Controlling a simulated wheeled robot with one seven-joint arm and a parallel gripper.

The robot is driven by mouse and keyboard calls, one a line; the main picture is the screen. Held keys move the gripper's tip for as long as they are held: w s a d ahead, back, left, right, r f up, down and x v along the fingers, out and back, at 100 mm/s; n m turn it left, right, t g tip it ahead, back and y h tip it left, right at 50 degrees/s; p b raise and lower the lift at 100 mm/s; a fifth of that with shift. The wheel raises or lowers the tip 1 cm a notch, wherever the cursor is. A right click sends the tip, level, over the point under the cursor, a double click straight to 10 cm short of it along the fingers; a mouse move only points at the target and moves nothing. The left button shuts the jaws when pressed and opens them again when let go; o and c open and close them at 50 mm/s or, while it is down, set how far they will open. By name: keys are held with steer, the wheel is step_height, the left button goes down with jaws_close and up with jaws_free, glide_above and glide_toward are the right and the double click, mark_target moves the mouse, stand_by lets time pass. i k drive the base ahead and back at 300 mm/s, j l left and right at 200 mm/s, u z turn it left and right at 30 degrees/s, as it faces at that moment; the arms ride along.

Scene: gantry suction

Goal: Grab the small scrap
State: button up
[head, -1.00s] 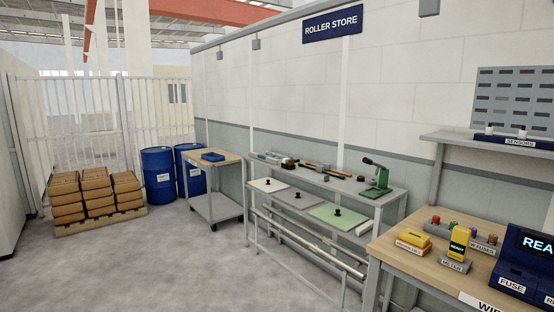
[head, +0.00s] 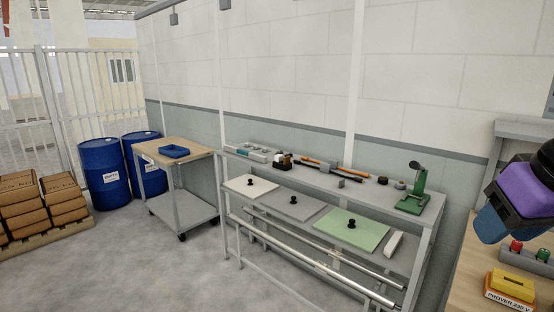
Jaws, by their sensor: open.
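I cannot tell for certain which thing is the small scrap. A small grey piece (head: 341,183) lies near the front edge of the grey bench top (head: 310,181). A narrow white piece (head: 394,244) lies on the lower shelf, right of a green sheet (head: 348,230). A grey sheet (head: 293,207) and a white sheet (head: 250,186) lie to its left, each with a black knob. Part of my arm, purple, blue and black, shows at the right edge, apart from the bench. My gripper's fingers are not in the picture.
A green stand (head: 413,192) is at the bench's right end; long tools (head: 325,165) lie along its back. Rollers (head: 318,262) hang below. A trolley (head: 183,208) with a blue tray (head: 174,151), blue drums (head: 103,175) and stacked boxes stand left. The front floor is clear.

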mark_target(279, 158)
steer(key=i+j, duration=0.7)
steer(key=i, duration=0.25)
steer(key=i+j+z, duration=0.1)
steer(key=i, duration=0.45)
steer(key=i+j, duration=0.35)
steer(key=i, duration=0.15)
steer(key=i+j+z, duration=0.15)
steer(key=i, duration=0.4)
steer(key=i+j+z, duration=0.1)
steer(key=i+j, duration=0.35)
steer(key=i, duration=0.05)
